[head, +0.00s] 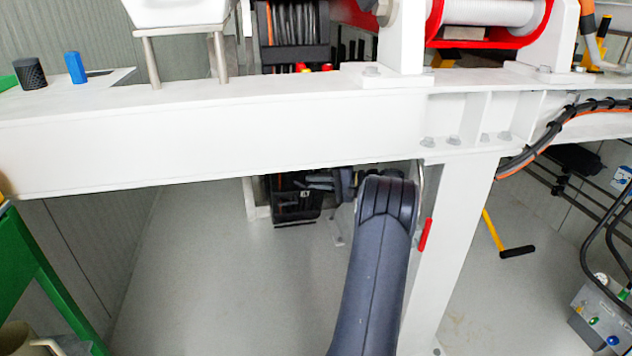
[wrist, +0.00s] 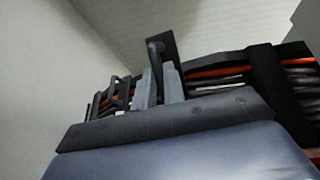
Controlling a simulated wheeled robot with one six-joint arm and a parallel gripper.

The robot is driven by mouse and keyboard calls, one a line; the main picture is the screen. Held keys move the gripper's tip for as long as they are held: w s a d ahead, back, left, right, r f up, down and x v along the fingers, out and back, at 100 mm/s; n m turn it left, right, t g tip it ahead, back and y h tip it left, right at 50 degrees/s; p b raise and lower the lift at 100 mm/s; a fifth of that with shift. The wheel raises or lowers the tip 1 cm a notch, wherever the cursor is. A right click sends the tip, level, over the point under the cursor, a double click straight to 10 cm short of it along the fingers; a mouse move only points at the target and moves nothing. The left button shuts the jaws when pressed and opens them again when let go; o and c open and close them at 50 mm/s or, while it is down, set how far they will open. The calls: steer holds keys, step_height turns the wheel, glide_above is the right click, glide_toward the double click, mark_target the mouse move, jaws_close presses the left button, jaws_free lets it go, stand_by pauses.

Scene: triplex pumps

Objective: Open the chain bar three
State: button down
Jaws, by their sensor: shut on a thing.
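In the wrist view a dark upright bar end (wrist: 161,50) stands between the grey fingers of my gripper (wrist: 158,88). My gripper is shut on it; I take it for a chain bar, but no number is readable. Another dark bar (wrist: 262,80) crosses dark and orange strands to the right. In the head view my dark arm reaches beneath the white beam, and its end is beside the lower part of a black rack (head: 296,208). The beam hides the middle of the rack, and the grasp itself is too small to make out there.
The white beam (head: 200,145) runs across above my arm. A white post (head: 455,230) with a red handle (head: 426,236) stands close to its right. Grey floor (head: 220,270) is clear to the left. A green frame (head: 40,270) stands at far left.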

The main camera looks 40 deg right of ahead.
steer(key=c, duration=1.5)
jaws_free()
